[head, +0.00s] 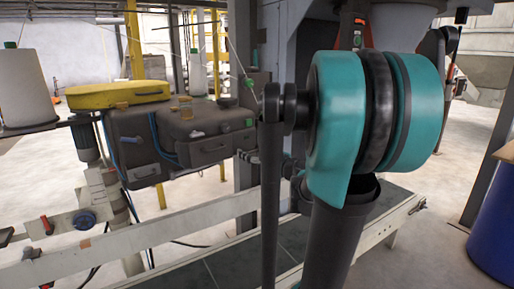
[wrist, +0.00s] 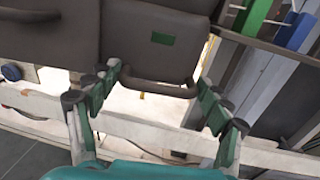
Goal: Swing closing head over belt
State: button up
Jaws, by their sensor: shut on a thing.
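The closing head (head: 180,135) is a dark brown-grey boxy machine with a yellow top cover, blue hoses and a green label. In the head view it hangs at the left, above and beyond the conveyor's far rail. In the head view my teal arm hides most of the gripper. The dark belt (head: 282,242) runs below, between pale rails, partly hidden by my arm.
A grey upright column (head: 245,60) stands behind the head. A blue drum (head: 495,225) is at the right edge. The visible belt is empty.

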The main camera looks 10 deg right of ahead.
jog(key=s+a+m+h, duration=0.1)
jog(key=s+a+h, duration=0.1)
jog(key=s+a, duration=0.4)
jog(key=shift+s+f+t, duration=0.4)
jog(key=shift+s, duration=0.95)
jog(key=o, duration=1.3)
jog(key=shift+o, duration=0.5)
jog(key=shift+s, duration=0.15)
jog(key=shift+r, duration=0.1)
jog(key=shift+r, duration=0.1)
